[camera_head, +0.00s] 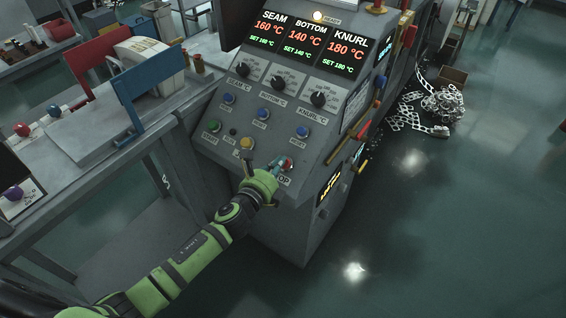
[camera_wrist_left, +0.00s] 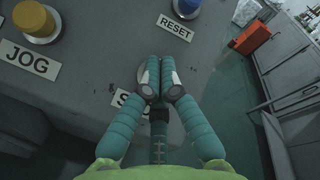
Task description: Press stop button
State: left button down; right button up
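The control panel (camera_head: 262,115) slopes toward me. The red stop button (camera_head: 288,163) sits at its lower right, above a label whose end reads "OP". My left gripper (camera_head: 279,165) has its fingertips right at this button and partly covers it. In the left wrist view the teal fingers of my left gripper (camera_wrist_left: 160,85) are drawn together, with nothing seen held between them. They hide the button there; only a bit of a pale rim and the start of the label (camera_wrist_left: 121,99) show. I cannot tell whether the button is pressed in. My right gripper is not in view.
A yellow jog button (camera_wrist_left: 35,22) and a blue reset button (camera_wrist_left: 187,7) are close by. Three dark knobs, such as the middle one (camera_head: 278,84), sit higher up. A workbench (camera_head: 95,130) stands at left. Open floor (camera_head: 450,230) lies to the right.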

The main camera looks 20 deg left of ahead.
pick_arm(q)
jog(key=shift+s+a+r+p, duration=0.15)
jog(key=shift+s+r+p, duration=0.4)
jog(key=shift+r+p, duration=0.2)
jog(key=s+r+p, duration=0.1)
jog(key=r+p, duration=0.1)
jog(key=p, duration=0.1)
jog(key=s+a+r+p, duration=0.1)
jog(key=r, duration=0.1)
jog(key=shift+s, duration=0.35)
dwell(0.7)
